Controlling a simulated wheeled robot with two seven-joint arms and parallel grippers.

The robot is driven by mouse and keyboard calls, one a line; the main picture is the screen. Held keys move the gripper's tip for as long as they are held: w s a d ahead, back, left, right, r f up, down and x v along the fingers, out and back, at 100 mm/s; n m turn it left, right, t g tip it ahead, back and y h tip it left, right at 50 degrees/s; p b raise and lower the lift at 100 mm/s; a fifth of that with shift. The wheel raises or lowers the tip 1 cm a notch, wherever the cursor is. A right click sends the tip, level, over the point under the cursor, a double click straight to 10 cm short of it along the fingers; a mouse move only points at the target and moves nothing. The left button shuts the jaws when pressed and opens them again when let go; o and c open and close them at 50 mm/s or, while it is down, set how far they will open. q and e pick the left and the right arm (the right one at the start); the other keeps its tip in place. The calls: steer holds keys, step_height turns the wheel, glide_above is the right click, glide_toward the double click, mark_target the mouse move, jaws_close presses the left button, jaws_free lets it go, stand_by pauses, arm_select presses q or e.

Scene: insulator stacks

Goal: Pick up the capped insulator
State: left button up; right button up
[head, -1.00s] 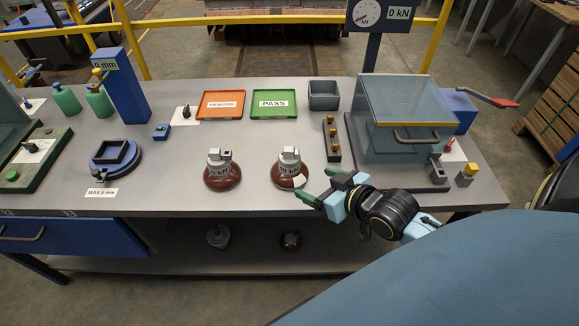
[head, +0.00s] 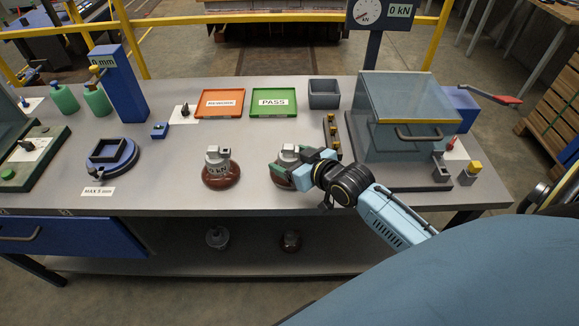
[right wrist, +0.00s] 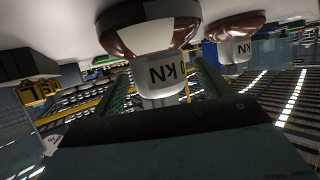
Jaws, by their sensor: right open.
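Two brown insulators with grey metal caps marked kN stand upright on the table. The left insulator (head: 221,172) stands alone. The right insulator (head: 288,153) is partly hidden behind my right gripper (head: 291,166). In the right wrist view, the right insulator's cap (right wrist: 160,75) lies between the two green fingers of my right gripper (right wrist: 163,92), which is open around it. I cannot tell whether either finger touches the cap. A white patch shows on its brown disc. The left insulator also shows in the right wrist view (right wrist: 236,50), outside the fingers. My left gripper is out of view.
An orange REWORK tray (head: 220,103) and a green PASS tray (head: 273,102) lie behind the insulators.

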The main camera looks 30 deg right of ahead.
steer(key=shift+x, duration=1.45)
steer(key=shift+c, duration=0.5)
jaws_close()
steer(key=shift+r, duration=0.25)
